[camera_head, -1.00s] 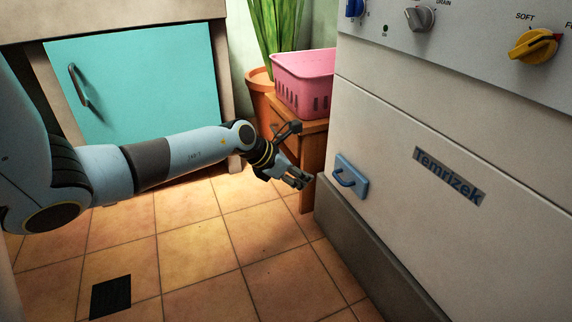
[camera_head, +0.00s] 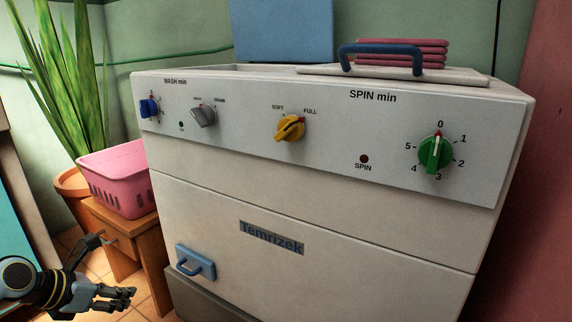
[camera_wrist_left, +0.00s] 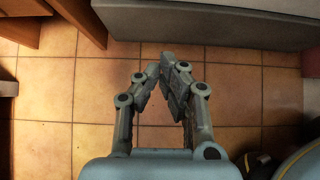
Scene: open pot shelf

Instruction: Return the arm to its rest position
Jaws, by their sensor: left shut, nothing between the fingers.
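My left gripper (camera_head: 124,297) is at the lower left of the head view, in front of the wooden stand and left of the washing machine. It is shut and empty. In the left wrist view the fingers of my left gripper (camera_wrist_left: 168,72) come together over the tiled floor, with nothing between them. The left forearm is mostly out of the head view. My right gripper shows in neither view.
The washing machine (camera_head: 330,215) with its blue handle (camera_head: 196,262) fills the middle. A pink basket (camera_head: 120,178) sits on the wooden stand (camera_head: 118,240) beside a potted plant (camera_head: 62,90). Tiled floor (camera_wrist_left: 230,95) lies clear below the gripper.

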